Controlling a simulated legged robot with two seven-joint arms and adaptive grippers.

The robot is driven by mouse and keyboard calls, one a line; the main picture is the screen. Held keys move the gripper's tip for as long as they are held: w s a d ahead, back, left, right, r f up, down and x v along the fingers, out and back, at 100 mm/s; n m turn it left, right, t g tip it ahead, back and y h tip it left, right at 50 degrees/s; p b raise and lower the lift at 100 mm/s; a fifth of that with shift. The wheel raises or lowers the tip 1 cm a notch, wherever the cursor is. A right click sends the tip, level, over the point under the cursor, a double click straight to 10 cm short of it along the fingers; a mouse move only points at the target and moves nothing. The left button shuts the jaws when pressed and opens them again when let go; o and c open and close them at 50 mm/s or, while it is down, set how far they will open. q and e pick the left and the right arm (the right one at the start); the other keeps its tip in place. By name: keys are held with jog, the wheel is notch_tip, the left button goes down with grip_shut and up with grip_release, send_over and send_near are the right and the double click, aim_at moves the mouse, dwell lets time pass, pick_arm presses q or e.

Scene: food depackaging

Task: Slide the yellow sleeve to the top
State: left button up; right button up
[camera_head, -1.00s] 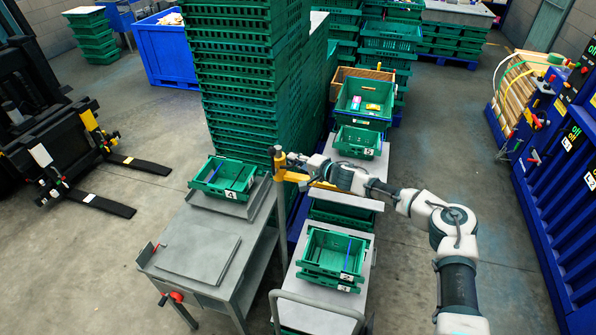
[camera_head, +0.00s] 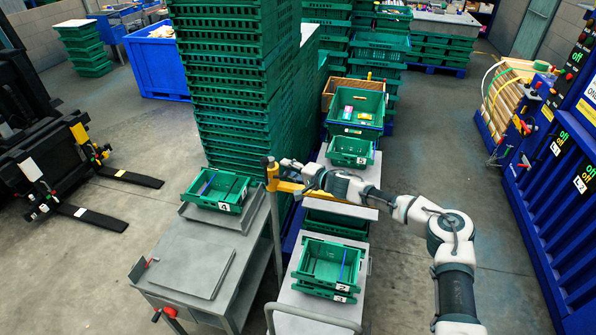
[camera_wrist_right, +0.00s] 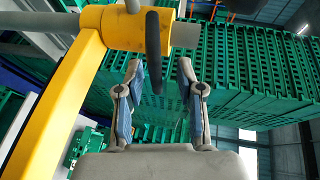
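The yellow sleeve (camera_head: 272,178) sits around an upright grey post at the end of the left metal table, with a yellow arm reaching right from it. My left gripper is not in view.
A tall stack of green crates (camera_head: 240,90) stands behind the post. A small green crate (camera_head: 215,189) is on the left table (camera_head: 225,240). More green crates (camera_head: 333,262) stand on the right trolley. A forklift (camera_head: 60,160) is far left.

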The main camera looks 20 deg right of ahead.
jog(key=v, duration=1.1)
jog(key=shift+d, duration=0.35)
jog(key=shift+s+a+r, duration=0.1)
jog(key=shift+s+a, duration=0.05)
